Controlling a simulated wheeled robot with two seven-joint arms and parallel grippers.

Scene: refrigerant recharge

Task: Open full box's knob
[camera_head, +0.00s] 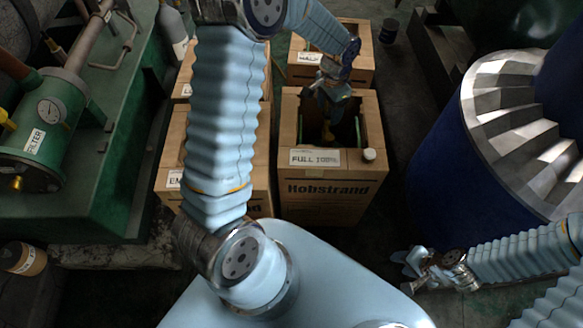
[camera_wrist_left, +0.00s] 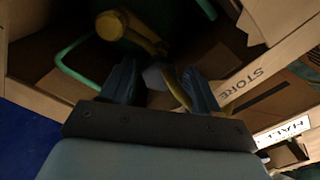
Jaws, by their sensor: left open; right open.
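The full box (camera_head: 333,203) is an open-topped cardboard carton labelled FULL 100%, right of centre in the head view. My left gripper (camera_head: 326,98) reaches down into its opening from above. In the left wrist view, the left gripper (camera_wrist_left: 160,80) has its two dark fingers apart. A small grey-blue piece, possibly the knob (camera_wrist_left: 154,76), shows between them, but the view is too dark to be sure. A yellow valve part (camera_wrist_left: 135,31) and a green handle (camera_wrist_left: 74,62) show inside the box. My right gripper (camera_head: 428,270) is open and empty at the lower right.
A box labelled HALF (camera_head: 309,57) stands behind, and another labelled EM (camera_head: 174,179) stands to the left, partly hidden by my left arm. A large blue drum (camera_head: 430,160) stands to the right.

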